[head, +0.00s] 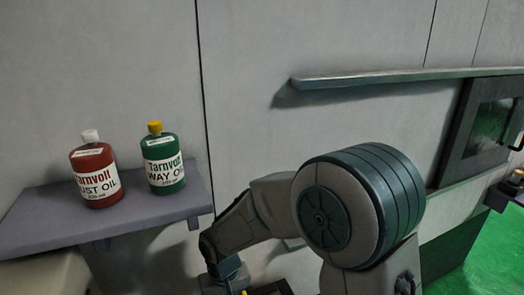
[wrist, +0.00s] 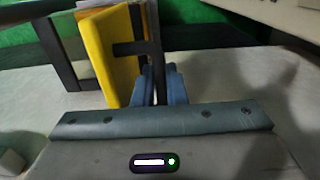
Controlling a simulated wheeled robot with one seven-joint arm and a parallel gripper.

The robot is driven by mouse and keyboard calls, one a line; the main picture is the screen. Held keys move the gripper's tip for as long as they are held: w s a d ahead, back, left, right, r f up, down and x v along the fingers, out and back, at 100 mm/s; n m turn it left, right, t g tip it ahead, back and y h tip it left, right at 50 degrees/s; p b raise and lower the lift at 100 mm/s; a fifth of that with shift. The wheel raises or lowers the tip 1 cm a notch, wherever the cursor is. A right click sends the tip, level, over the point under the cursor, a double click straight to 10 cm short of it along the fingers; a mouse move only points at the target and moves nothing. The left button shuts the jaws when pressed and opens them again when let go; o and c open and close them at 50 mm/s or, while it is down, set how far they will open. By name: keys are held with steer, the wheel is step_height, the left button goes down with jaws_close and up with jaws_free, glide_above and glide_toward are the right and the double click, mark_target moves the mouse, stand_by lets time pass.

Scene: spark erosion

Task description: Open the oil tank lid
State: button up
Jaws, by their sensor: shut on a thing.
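A yellow plate with a black handle, which looks like the oil tank lid (wrist: 108,62), stands steeply on edge in the wrist view, left of my gripper. Its black handle (wrist: 153,50) runs down between the blue fingers of my gripper (wrist: 158,86), which are shut on it. A dark frame (wrist: 58,52) shows behind and left of the plate. Whether the plate is still joined to the tank cannot be told. In the head view the wrist end of my arm is at the bottom edge, and a sliver of yellow and black (head: 268,289) shows beside it; the fingers are hidden.
A red oil bottle (head: 95,174) and a green oil bottle (head: 163,160) stand on a grey shelf (head: 130,218) at the left. A long ledge (head: 400,76) juts from the wall at upper right. A dark-framed window (head: 490,122) is at the far right.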

steer(key=o, duration=0.7)
steer(key=shift+c, duration=0.2)
